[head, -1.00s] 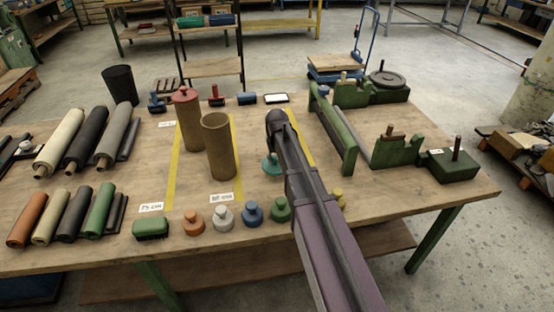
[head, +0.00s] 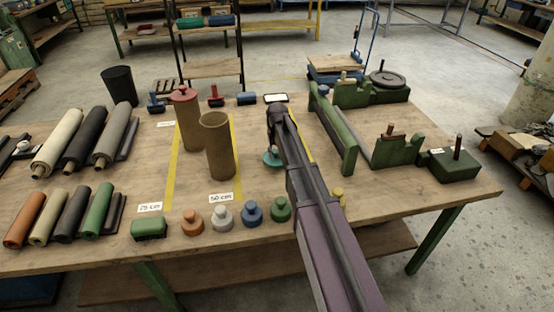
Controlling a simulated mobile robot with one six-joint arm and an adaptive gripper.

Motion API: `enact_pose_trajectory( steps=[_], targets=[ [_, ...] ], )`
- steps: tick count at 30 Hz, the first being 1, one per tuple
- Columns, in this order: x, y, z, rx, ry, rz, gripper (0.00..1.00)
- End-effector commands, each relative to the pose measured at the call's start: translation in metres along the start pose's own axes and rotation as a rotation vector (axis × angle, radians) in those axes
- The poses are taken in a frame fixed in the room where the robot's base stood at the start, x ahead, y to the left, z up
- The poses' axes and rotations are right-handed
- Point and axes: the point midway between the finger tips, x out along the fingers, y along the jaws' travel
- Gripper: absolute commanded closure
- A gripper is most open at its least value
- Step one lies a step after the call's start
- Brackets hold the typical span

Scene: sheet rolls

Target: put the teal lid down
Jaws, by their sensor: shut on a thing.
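The teal lid (head: 271,158) shows in the head view just left of my arm, near the tabletop and right of the open brown tube. My gripper (head: 274,150) is over it and shut on it. My own arm hides part of the lid and most of the fingers. I cannot tell whether the lid touches the table (head: 300,225).
The open brown tube (head: 219,150) stands close to the left, with a red-lidded tube (head: 187,115) behind it. A green rack (head: 335,135) is to the right. Several knobbed lids, including a green one (head: 280,209), line the front. Sheet rolls (head: 85,140) lie at left.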

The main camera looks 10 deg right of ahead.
Motion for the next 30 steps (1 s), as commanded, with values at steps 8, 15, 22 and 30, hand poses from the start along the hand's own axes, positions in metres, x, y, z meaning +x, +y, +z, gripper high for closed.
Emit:
enact_pose_trajectory(
  steps=[8,15,22,30],
  targets=[
    [0.026,-0.001,0.004,-0.001,0.0,0.0,0.97],
    [0.029,-0.001,0.004,-0.001,0.0,0.0,0.97],
    [0.029,-0.001,0.004,-0.001,0.0,0.0,0.97],
    [0.032,-0.001,0.005,-0.001,0.0,0.0,0.28]
  ],
)
